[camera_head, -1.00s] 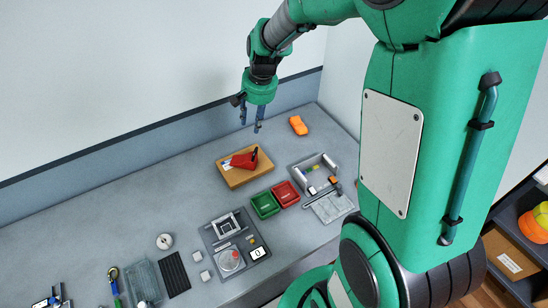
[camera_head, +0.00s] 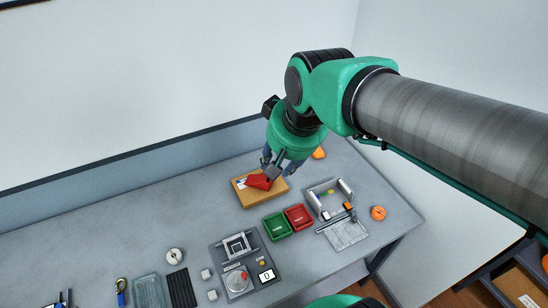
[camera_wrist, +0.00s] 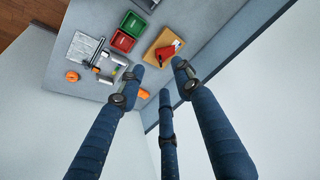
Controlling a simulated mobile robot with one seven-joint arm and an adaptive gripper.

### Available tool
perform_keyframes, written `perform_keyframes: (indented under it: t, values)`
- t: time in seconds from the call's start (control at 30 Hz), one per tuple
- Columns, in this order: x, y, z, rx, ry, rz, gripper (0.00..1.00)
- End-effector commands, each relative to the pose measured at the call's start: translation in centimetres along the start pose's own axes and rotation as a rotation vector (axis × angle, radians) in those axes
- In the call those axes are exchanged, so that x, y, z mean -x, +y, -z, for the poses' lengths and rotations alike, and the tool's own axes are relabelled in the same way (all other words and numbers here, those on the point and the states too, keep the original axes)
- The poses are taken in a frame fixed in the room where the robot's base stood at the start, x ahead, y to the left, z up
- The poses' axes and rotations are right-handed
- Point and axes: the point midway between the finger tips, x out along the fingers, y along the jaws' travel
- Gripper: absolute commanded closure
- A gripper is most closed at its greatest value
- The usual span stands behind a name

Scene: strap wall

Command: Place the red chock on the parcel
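The red chock (camera_head: 258,182) lies on top of the brown parcel (camera_head: 244,198), beside a white label; one end is dark. In the wrist view the chock (camera_wrist: 167,51) also rests on the parcel (camera_wrist: 152,56). My gripper (camera_head: 277,165) overlaps the parcel's upper right side in the head view. In the wrist view its dark blue fingers (camera_wrist: 150,88) are spread with nothing between them, and the chock and parcel lie beyond the tips. The gripper hides part of the parcel's far edge in the head view.
Green (camera_head: 277,226) and red (camera_head: 299,217) bins sit just in front of the parcel. A grey fixture (camera_head: 329,197) stands to their right. Orange items (camera_head: 378,212) (camera_head: 319,153) lie at the right and behind my gripper. A wall rises behind the table. Bare table lies left of the parcel.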

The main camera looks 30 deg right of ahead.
Motion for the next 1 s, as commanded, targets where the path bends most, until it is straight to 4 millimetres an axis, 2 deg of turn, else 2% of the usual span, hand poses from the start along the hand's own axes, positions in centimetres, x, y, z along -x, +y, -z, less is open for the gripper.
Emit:
perform_keyframes:
  t: [0.2,0.4,1.0]
  values:
    - [2.6,-0.2,-4.1,0.084,0.049,-0.004,0.66]
    - [3.6,-0.1,-6.2,0.129,0.074,-0.008,0.66]
    - [3.3,-0.1,-7.0,0.141,0.079,-0.009,0.66]
